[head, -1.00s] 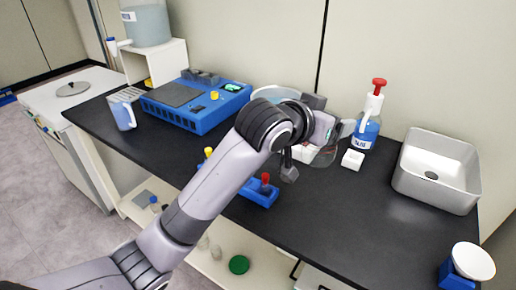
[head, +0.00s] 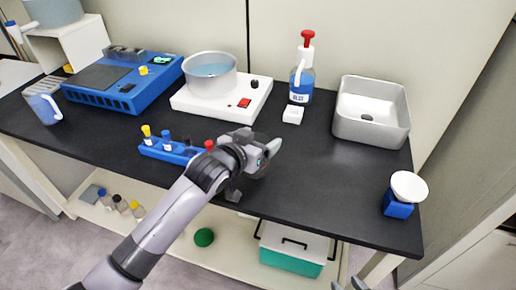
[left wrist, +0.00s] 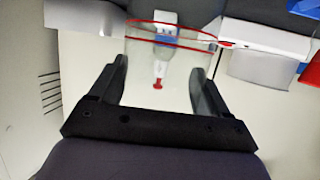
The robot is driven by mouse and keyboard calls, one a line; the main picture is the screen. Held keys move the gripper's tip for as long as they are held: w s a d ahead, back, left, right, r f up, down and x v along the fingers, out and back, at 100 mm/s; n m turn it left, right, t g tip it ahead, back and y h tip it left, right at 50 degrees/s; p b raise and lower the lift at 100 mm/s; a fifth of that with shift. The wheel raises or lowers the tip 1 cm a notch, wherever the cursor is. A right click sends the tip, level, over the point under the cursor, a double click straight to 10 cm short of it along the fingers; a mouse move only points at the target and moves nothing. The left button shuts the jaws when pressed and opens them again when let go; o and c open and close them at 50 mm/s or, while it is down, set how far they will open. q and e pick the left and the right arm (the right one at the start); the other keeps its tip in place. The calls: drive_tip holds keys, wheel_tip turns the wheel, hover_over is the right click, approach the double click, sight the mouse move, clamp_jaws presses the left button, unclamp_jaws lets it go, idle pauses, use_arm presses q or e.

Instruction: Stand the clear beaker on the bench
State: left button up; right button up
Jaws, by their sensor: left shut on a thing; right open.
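My left gripper (head: 250,172) is over the front middle of the black bench (head: 320,190). In the left wrist view my left gripper (left wrist: 163,92) is shut on the clear beaker (left wrist: 188,76), a see-through vessel with a red line around its rim, held between the two dark fingers. In the head view the wrist mostly hides the beaker, and I cannot tell whether its base touches the bench. My right gripper (head: 350,284) shows only partly at the bottom edge, below the bench front, open and with nothing visible in it.
A white hotplate (head: 188,103) with a metal pot (head: 210,85) stands behind. A blue tube rack (head: 165,152) is left of my left gripper. Bench right of the gripper is clear.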

use_arm(q)
drive_tip(key=shift+f, duration=1.4)
drive_tip(key=shift+f, duration=0.2)
drive_tip(key=o, duration=1.2)
drive_tip(key=shift+r, duration=0.1)
drive_tip(key=shift+r, duration=0.1)
drive_tip(key=v, duration=1.2)
drive_tip(key=shift+p, duration=0.35)
